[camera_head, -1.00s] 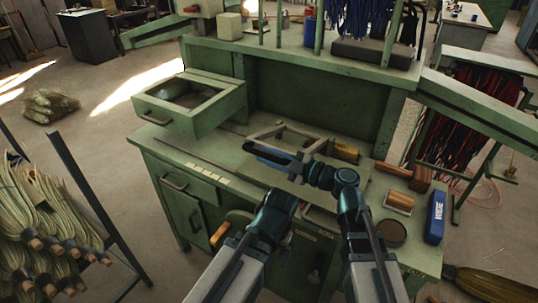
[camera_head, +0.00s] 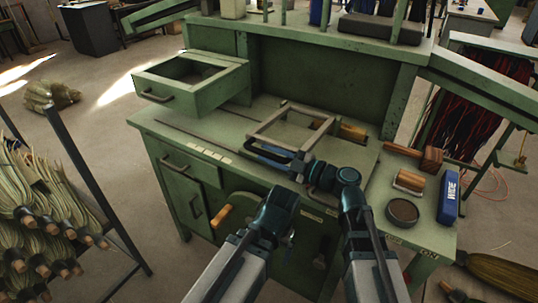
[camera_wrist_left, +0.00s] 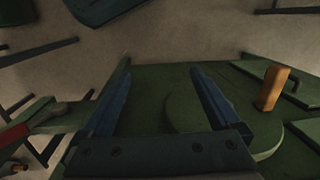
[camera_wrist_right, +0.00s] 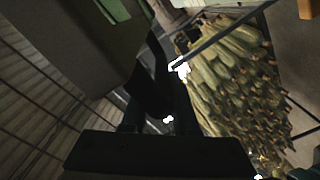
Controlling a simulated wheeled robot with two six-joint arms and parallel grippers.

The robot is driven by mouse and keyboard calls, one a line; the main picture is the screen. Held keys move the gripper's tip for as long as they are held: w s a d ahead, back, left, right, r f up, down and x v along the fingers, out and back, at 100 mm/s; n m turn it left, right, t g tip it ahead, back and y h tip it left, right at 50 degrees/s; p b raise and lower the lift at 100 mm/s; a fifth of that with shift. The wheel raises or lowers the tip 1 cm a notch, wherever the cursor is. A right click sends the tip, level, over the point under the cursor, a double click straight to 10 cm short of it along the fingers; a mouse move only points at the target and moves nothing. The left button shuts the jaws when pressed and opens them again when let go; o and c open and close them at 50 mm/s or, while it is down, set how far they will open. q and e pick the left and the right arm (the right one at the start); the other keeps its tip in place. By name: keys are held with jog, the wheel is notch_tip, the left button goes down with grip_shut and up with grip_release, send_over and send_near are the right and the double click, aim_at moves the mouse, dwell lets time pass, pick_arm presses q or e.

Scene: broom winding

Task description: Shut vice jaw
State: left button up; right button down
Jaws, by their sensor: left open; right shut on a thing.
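The vice shows in the head view as a grey-green rectangular frame (camera_head: 318,122) on the bench top. My right gripper (camera_head: 252,148) reaches leftward across the front side of this frame and is shut on a part there. Its fingers hide most of what they hold, so I cannot tell its exact shape. In the right wrist view the right fingers (camera_wrist_right: 157,105) are dark and close together.
The green bench (camera_head: 185,125) has an open drawer (camera_head: 155,97) at the left. A wooden block (camera_head: 410,181), a mallet (camera_head: 425,157), a round tin (camera_head: 402,211) and a blue box (camera_head: 449,197) stand at its right. Broom bundles (camera_head: 35,215) fill a rack at the left.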

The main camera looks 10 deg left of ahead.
jog(key=shift+w+d, duration=0.1)
jog(key=shift+w, duration=0.15)
jog(key=c, duration=0.8)
grip_release()
jog(key=shift+w, duration=0.1)
jog(key=shift+o, duration=0.2)
jog(key=shift+s, duration=0.2)
jog(key=shift+s+d, duration=0.1)
jog(key=shift+d, duration=0.05)
jog(key=v, duration=1.3)
jog(key=shift+s+d+f, duration=0.1)
jog(key=shift+d, duration=0.1)
